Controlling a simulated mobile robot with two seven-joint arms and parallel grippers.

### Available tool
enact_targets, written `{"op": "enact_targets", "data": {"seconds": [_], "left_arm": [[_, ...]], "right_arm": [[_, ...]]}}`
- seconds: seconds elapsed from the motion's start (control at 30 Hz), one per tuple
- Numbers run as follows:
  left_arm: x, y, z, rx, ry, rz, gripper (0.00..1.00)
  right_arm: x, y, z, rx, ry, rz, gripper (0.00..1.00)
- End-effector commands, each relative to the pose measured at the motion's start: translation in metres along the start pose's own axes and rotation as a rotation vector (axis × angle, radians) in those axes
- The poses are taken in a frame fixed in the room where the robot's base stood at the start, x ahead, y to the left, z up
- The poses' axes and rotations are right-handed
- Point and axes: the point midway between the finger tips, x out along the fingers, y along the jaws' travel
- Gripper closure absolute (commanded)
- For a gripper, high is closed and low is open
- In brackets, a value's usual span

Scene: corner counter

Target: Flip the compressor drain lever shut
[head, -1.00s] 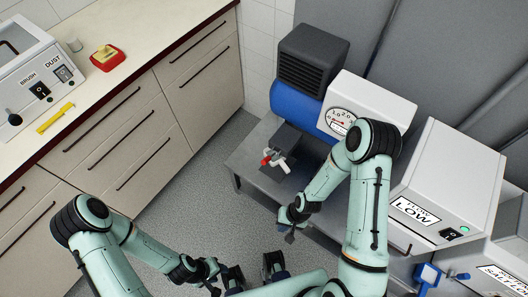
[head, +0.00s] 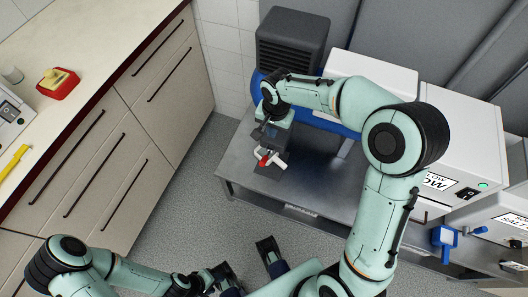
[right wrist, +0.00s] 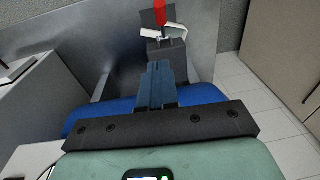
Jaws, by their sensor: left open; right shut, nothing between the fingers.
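The drain lever (head: 264,160) is a small red handle on a white valve (head: 277,165), mounted in front of a dark block on the compressor's grey bench. In the right wrist view the red lever (right wrist: 160,12) stands up at the top edge, above the white valve (right wrist: 163,32). My right gripper (head: 271,131) is over the dark block, just behind the lever in the head view. In the right wrist view its fingers (right wrist: 156,67) are together, empty, and point toward the valve without visible contact. My left gripper (head: 247,264) is open and empty, low over the floor.
The blue compressor tank (head: 258,84) and its dark ribbed housing (head: 292,38) lie behind my right gripper. White boxes (head: 462,135) stand to the right. The grey bench (head: 310,185) is clear right of the valve. A drawer counter (head: 110,130) is on the left.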

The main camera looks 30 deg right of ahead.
Motion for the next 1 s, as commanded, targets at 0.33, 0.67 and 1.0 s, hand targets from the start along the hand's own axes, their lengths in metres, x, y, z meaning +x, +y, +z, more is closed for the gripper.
{"op": "enact_targets", "data": {"seconds": [0.33,0.67,1.0], "left_arm": [[0.002,-0.001,-0.001,0.000,0.003,0.000,0.57],[0.008,-0.002,-0.005,0.001,0.015,0.003,0.57],[0.012,-0.002,-0.008,0.002,0.023,0.004,0.57]], "right_arm": [[0.021,0.001,0.001,-0.002,-0.004,0.003,1.00],[0.092,0.001,0.001,-0.001,-0.005,0.003,1.00],[0.131,-0.005,0.020,-0.004,-0.003,0.001,1.00]]}}
